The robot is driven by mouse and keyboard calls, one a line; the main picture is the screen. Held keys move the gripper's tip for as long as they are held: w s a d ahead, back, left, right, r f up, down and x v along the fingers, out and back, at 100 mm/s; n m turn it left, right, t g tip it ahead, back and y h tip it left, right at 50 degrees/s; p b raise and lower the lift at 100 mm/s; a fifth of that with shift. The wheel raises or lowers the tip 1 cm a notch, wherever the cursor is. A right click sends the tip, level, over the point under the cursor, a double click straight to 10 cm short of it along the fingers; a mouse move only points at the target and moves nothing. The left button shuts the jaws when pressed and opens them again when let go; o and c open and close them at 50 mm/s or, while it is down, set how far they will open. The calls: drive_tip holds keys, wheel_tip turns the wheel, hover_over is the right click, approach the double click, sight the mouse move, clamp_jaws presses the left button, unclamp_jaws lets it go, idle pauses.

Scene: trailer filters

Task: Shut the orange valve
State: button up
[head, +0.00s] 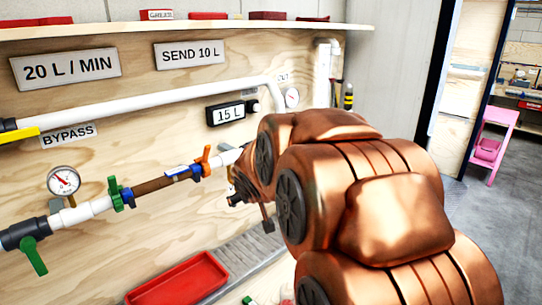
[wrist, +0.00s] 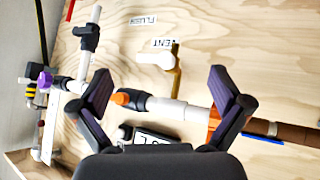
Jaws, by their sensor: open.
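The orange valve (head: 205,160) sits on the pipe run on the plywood wall, between a brown filter section (head: 152,186) and a white pipe. Its orange handle sticks up across the pipe in the head view. In the wrist view an orange part beside the brown section (wrist: 213,121) shows behind the right finger, partly hidden. My gripper (wrist: 165,92) is open, its two dark fingers spread in front of the white pipe, with nothing held. In the head view my copper arm hides most of the gripper; I cannot tell whether a finger touches the valve.
A green-handled valve (head: 116,194) and a gauge (head: 64,181) are on the same run to the left. A red tray (head: 179,280) lies below.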

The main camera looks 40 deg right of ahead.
drive_tip(key=w+d+r+t+b, duration=0.1)
drive_tip(key=w+d+r+t, duration=0.15)
drive_tip(key=d, duration=0.45)
drive_tip(key=w+d+r+t+b, duration=0.1)
drive_tip(key=w+d+r+t, duration=0.2)
drive_tip(key=d, duration=0.4)
drive_tip(key=shift+s+d+f+n+t+y+b, duration=1.05)
drive_tip(key=shift+d+n+t+y, duration=0.7)
drive_tip(key=shift+t+y, duration=0.7)
drive_tip(key=shift+w+r, duration=0.15)
drive_tip(key=shift+w, duration=3.5)
drive_tip(key=shift+c, duration=0.3)
drive_tip(key=c, duration=1.3)
drive_tip(key=shift+r, duration=0.1)
